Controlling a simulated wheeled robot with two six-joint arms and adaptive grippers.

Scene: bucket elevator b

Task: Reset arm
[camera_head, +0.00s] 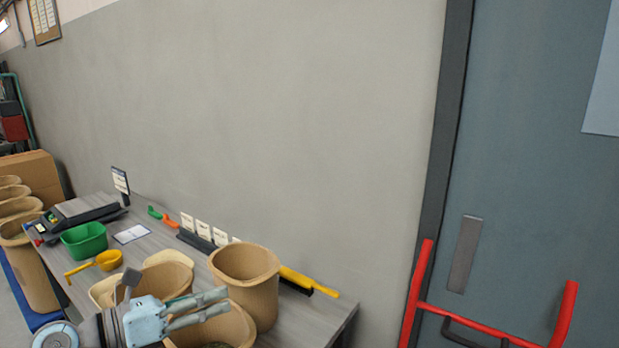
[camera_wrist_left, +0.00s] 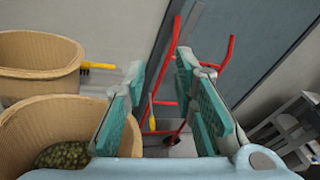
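My left gripper (camera_head: 211,307) shows at the bottom of the head view, in front of and over the tan buckets on the grey table. In the left wrist view my left gripper (camera_wrist_left: 165,110) has its two teal-padded fingers wide apart with nothing between them. A tan bucket (camera_wrist_left: 60,125) holding dark green contents stands just left of the fingers. My right gripper is not in either view.
The grey table (camera_head: 310,318) bears a taller tan bucket (camera_head: 245,285), a green tub (camera_head: 84,241), a yellow scoop (camera_head: 108,260) and a yellow-handled brush (camera_head: 300,280). A red hand-truck frame (camera_head: 480,326) stands at the right before a blue-grey door (camera_head: 530,190).

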